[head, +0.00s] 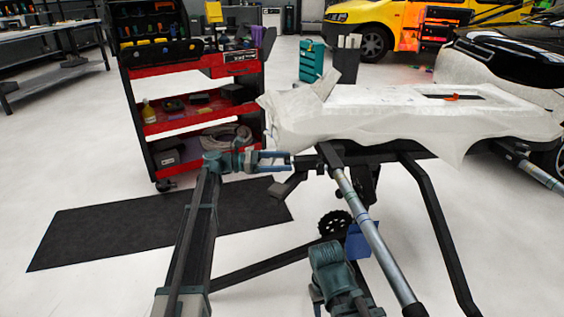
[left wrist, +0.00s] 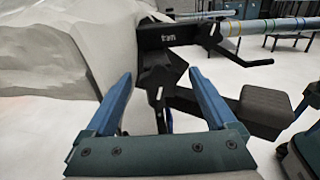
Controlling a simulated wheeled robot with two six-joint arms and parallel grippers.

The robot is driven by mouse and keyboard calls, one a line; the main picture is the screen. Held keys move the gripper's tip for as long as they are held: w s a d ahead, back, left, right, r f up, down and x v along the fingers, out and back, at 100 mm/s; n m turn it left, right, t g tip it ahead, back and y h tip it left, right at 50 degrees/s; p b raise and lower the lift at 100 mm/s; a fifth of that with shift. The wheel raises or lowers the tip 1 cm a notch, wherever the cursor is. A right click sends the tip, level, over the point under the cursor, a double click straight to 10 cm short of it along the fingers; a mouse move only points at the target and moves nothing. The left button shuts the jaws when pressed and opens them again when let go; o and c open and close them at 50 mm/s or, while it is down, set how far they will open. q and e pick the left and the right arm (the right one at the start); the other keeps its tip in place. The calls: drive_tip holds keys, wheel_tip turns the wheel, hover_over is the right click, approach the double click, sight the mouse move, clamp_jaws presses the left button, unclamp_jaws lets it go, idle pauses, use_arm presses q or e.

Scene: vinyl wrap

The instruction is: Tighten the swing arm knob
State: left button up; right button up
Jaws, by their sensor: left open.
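My left gripper (head: 288,161) reaches in from the left in the head view, level with the dark swing arm bracket under the wrapped panel. In the left wrist view its two blue fingers (left wrist: 160,74) are open and apart. A black, star-like part with a small white mark, seemingly the knob (left wrist: 158,92), shows between and beyond the fingers; I see no contact. Above it is a black bracket (left wrist: 180,34) with a thin lever. A dark padded block (left wrist: 262,108) is right of the fingers. My right gripper (head: 357,242) shows partly, low in the head view; its jaws are unclear.
The white-wrapped panel (head: 390,108) lies over the stand's top. Metal tubes (head: 365,225) and dark legs (head: 438,225) slant down from it. A red and black tool cart (head: 190,120) stands behind my left arm. A black mat (head: 110,230) lies on the open floor.

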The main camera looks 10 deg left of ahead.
use_arm(q)
drive_tip(key=c, duration=1.3)
drive_tip(key=shift+c, duration=0.2)
drive_tip(key=shift+m, duration=0.3)
drive_tip(key=m+p, duration=0.1)
drive_tip(key=m, duration=0.1)
drive_tip(key=shift+s+m, duration=0.1)
drive_tip(key=shift+m, duration=0.2)
drive_tip(key=shift+m+y, duration=0.5)
drive_tip(key=shift+m, duration=1.3)
drive_tip(key=o, duration=1.3)
drive_tip(key=shift+o, duration=0.2)
drive_tip(key=shift+s, duration=0.1)
